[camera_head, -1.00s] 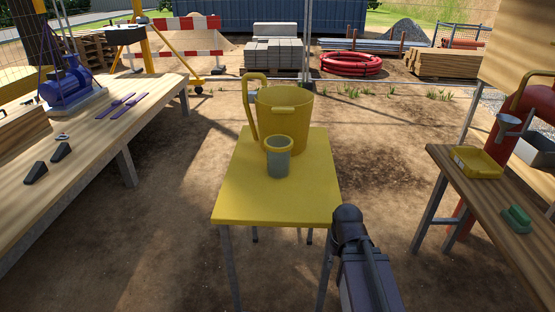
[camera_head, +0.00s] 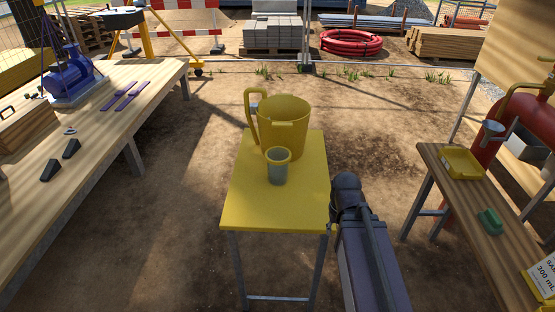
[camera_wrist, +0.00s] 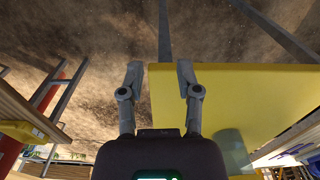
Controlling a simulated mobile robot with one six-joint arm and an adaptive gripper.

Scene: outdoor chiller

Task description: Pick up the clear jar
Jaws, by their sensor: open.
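The clear jar (camera_head: 278,172), greyish and see-through with a yellow rim, stands upright on the small yellow table (camera_head: 275,212). It is directly in front of a large yellow jug (camera_head: 283,122) with a tall handle on its left. In the wrist view a greyish cylinder, apparently the jar (camera_wrist: 232,150), shows at the lower right over the yellow tabletop (camera_wrist: 240,95). My gripper (camera_wrist: 159,78) is open and empty, its two fingers spread beside the table's edge. In the head view my arm is at the table's right; the fingers are hidden there.
A long wooden bench (camera_head: 95,130) with a blue machine (camera_head: 72,78) stands at left. A wooden bench (camera_head: 480,215) at right carries a yellow tray (camera_head: 462,162) and a green block (camera_head: 490,221). Bare dirt lies between the tables.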

